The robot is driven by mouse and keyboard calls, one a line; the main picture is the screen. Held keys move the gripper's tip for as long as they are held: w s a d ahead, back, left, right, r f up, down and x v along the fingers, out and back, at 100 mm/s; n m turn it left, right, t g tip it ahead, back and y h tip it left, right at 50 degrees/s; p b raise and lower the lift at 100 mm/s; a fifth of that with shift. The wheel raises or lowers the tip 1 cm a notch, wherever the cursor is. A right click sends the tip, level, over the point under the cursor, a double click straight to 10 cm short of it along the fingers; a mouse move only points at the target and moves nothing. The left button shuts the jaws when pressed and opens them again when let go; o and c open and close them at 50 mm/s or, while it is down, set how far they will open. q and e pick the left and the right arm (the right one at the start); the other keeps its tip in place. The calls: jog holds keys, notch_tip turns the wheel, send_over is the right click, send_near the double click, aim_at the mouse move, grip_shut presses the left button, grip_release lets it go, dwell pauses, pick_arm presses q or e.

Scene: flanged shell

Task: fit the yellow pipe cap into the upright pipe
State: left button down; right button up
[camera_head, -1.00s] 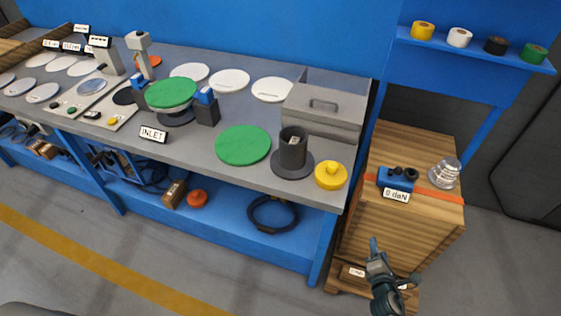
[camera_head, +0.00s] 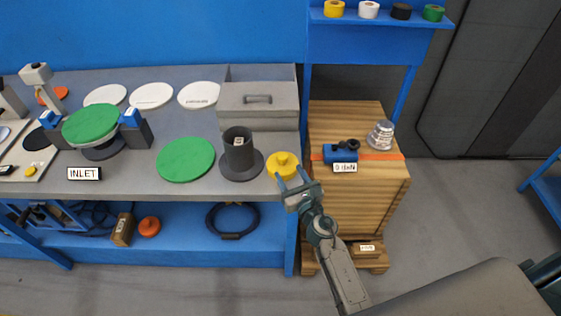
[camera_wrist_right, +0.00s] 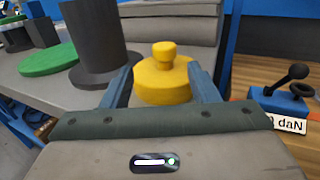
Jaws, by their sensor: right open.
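The yellow pipe cap (camera_head: 283,163), a disc with a knob on top, sits on the grey bench near its front right corner. It also shows in the right wrist view (camera_wrist_right: 163,78). The dark grey upright pipe (camera_head: 238,150) stands on its round flange just left of the cap, its top open. It shows at the left of the wrist view (camera_wrist_right: 95,40). My right gripper (camera_head: 291,180) is open and empty, at the near side of the cap, with its fingers (camera_wrist_right: 162,90) pointing toward it on either side. My left gripper is not in view.
A green disc (camera_head: 186,160) lies left of the pipe, and a grey lidded box (camera_head: 258,105) stands behind. A wooden crate (camera_head: 355,190) with a blue device (camera_head: 341,151) stands right of the bench. White discs (camera_head: 151,96) lie at the back.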

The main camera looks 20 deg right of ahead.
aim_at(285, 162)
jog(key=w, duration=0.7)
jog(key=shift+w+a+f, duration=0.1)
jog(key=shift+w+f, duration=0.15)
jog(key=shift+w, duration=0.1)
jog(key=shift+s+r, duration=0.1)
jog(key=shift+c, duration=0.2)
jog(key=c, duration=1)
